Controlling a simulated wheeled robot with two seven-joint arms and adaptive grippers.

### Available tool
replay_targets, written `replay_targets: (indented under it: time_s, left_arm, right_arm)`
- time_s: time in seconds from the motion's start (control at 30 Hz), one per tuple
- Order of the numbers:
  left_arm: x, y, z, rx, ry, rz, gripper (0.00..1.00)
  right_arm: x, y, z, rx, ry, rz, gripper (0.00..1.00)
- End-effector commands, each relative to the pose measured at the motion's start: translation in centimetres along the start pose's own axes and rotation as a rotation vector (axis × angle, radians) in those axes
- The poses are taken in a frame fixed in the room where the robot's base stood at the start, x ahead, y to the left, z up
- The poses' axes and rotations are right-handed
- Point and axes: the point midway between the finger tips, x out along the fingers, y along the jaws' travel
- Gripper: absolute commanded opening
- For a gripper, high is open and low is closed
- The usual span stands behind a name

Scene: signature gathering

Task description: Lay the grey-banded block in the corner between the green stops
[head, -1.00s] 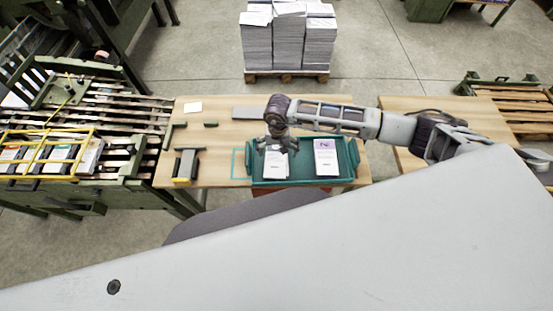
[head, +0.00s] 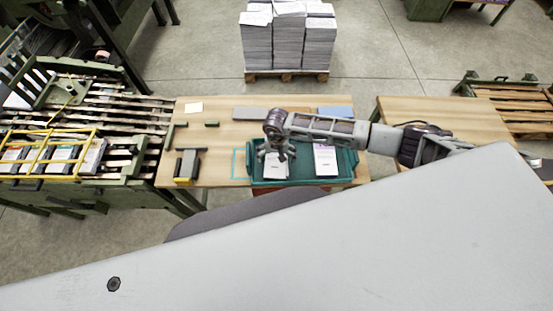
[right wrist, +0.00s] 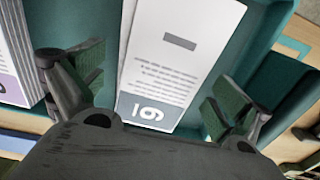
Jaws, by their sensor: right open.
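The grey-banded block (head: 275,170) is a white printed stack lying in the left part of the teal tray (head: 304,183). In the right wrist view the block (right wrist: 180,55) shows its grey end band, with the number upside down. My right gripper (head: 276,153) is over this block. Its fingers (right wrist: 158,88) are spread on either side of the block, with no grip visible. The green stops are a longer dark bar (head: 170,137) and a short bar (head: 211,124) on the table's left part; the corner between them is empty. My left gripper is not in view.
A purple-banded block (head: 326,160) lies to the right in the same tray. A dark holder with a yellow end (head: 187,166) stands below the stops. A grey plate (head: 245,113) and a pale note (head: 194,107) lie at the back. A cyan outline marks the table left of the tray.

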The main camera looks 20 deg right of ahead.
Motion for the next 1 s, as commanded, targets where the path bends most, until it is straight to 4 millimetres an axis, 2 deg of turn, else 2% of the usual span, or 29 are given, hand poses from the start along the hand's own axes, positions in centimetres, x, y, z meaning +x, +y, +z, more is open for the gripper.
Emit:
replay_targets:
  time_s: [0.17, 0.6, 0.63, 0.67, 1.0]
  left_arm:
    - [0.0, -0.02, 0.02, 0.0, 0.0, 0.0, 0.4]
    - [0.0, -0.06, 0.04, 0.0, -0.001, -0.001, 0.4]
    - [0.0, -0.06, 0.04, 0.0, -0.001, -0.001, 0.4]
    - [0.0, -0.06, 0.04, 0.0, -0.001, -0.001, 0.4]
    - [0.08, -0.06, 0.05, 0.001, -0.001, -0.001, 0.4]
  right_arm:
    - [-0.02, 0.0, -0.01, 0.0, 0.0, 0.0, 1.0]
    - [-0.04, -0.01, -0.02, 0.0, 0.0, 0.0, 0.45]
    - [-0.08, -0.04, -0.04, 0.0, 0.001, -0.001, 0.44]
    - [-0.08, -0.04, -0.04, 0.0, 0.001, -0.001, 0.4]
    - [-0.47, -0.07, -0.08, -0.001, 0.002, -0.002, 0.4]
